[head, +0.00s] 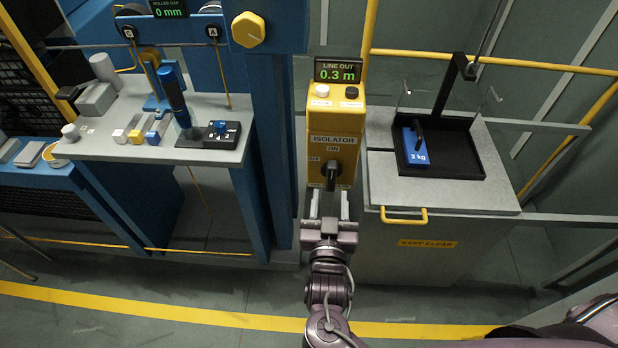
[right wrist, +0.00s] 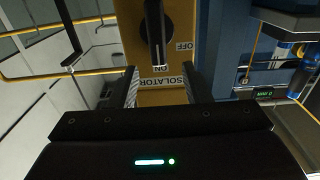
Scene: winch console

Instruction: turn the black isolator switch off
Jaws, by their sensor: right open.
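The black isolator switch (head: 331,176) is a rotary knob on the front of a yellow box (head: 347,118) labelled ISOLATOR. Its handle stands upright, in line with the ON mark above it; the OFF mark is to its left. In the right wrist view, which is upside down, the switch (right wrist: 156,33) also lines up with ON. My right gripper (head: 329,206) is open and empty, just below the switch in the head view. In the wrist view its fingers (right wrist: 160,88) are spread either side of the ISOLATOR label, apart from the knob. My left gripper is out of view.
A display (head: 338,70) reading 0.3 m tops the box, above a white and a black button. To the right, a grey cabinet (head: 400,240) carries a black tray (head: 468,170) with a blue 3 kg weight (head: 420,153). A lever console (head: 215,158) stands left.

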